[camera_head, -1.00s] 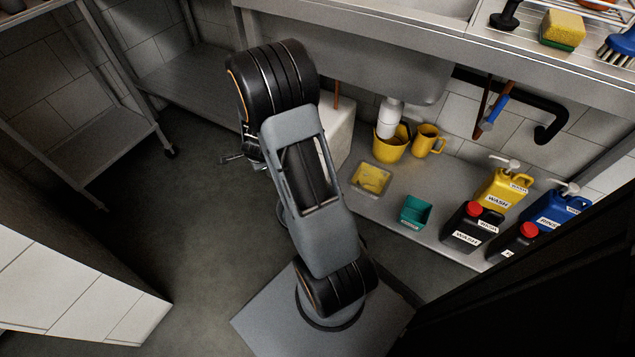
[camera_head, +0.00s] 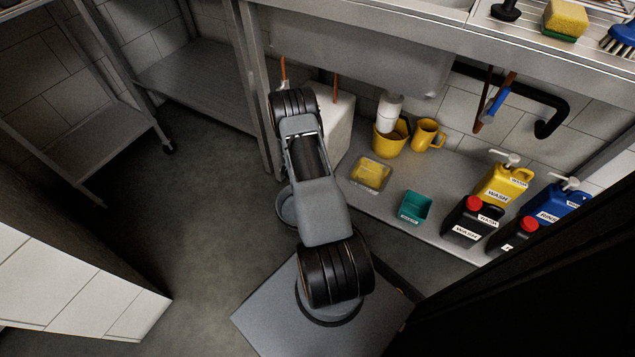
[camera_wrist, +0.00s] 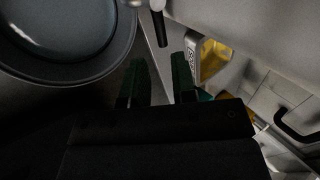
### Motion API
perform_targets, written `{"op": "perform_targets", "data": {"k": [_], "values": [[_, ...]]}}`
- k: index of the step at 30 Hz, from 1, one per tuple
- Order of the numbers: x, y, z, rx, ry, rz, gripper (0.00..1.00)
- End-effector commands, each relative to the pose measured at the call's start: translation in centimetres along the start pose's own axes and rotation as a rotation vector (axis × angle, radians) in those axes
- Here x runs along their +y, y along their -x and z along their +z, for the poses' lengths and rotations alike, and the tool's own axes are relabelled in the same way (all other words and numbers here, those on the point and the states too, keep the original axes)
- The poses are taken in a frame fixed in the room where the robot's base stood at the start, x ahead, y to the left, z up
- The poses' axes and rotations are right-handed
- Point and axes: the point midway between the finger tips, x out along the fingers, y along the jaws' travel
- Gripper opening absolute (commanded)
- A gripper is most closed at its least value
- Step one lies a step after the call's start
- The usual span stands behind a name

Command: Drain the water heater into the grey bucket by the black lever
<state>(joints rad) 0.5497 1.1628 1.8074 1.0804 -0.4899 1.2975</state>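The white water heater (camera_head: 338,130) stands under the sink, partly hidden behind my arm. The grey bucket (camera_head: 287,208) is on the floor in front of it, partly covered by my arm; its round inside fills the upper left of the wrist view (camera_wrist: 60,40). The black lever (camera_wrist: 160,38) hangs from a pale fitting at the top of the wrist view. My gripper (camera_wrist: 158,75) is open and empty, its two green-padded fingers apart. The lever shows just beyond the fingertips, in line with the gap; contact cannot be seen. My gripper is hidden by my arm in the head view.
A shelf to the right holds a tray with a yellow thing (camera_head: 370,174), a teal tub (camera_head: 415,207), a yellow bucket (camera_head: 391,140), a yellow jug (camera_head: 428,134) and several soap bottles. A copper pipe (camera_head: 283,70) rises behind. Open floor lies left.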

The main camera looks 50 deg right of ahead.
Motion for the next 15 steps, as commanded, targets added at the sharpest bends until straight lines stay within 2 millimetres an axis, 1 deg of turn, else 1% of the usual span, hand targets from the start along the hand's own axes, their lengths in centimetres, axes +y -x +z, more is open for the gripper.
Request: {"op": "perform_targets", "data": {"k": [1,6,10,15], "values": [[0.2,-1.4,0.0,0.001,-0.001,0.000,0.25],[0.2,-4.0,0.0,0.000,0.000,0.000,0.25],[0.1,-5.5,0.0,0.000,0.000,0.001,0.25],[0.1,-6.5,0.0,-0.001,0.003,0.000,0.25]]}}
